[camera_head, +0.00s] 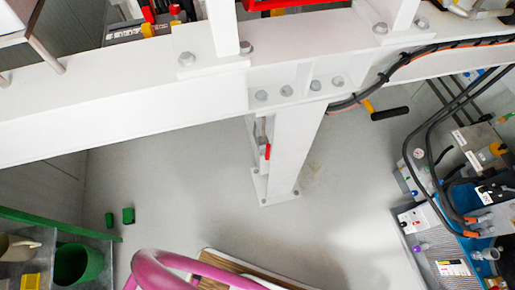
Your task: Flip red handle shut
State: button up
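A small red handle (267,151) shows on the left side of the white upright post (289,150), below the white beam. It looks narrow and hangs roughly upright along a thin metal part. More red parts (148,14) show at the top left, above the beam. I cannot tell for certain which red piece is the task's handle, nor whether it stands open or shut. My gripper is not in view.
A white beam (130,113) with bolts crosses the view. Black cables (405,62) and a black-gripped lever (390,113) hang at right. Equipment (440,250) stands at right, a green-edged shelf (60,227) at left. A curved pink shape (160,262) is at the bottom.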

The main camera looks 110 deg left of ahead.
aim_at(268, 152)
jog(key=l+u, duration=0.25)
jog(key=u, duration=0.2)
jog(key=l+u, duration=0.2)
jog(key=u, duration=0.25)
jog(key=l+u, duration=0.25)
jog(key=u, duration=2.5)
jog(key=j, duration=0.1)
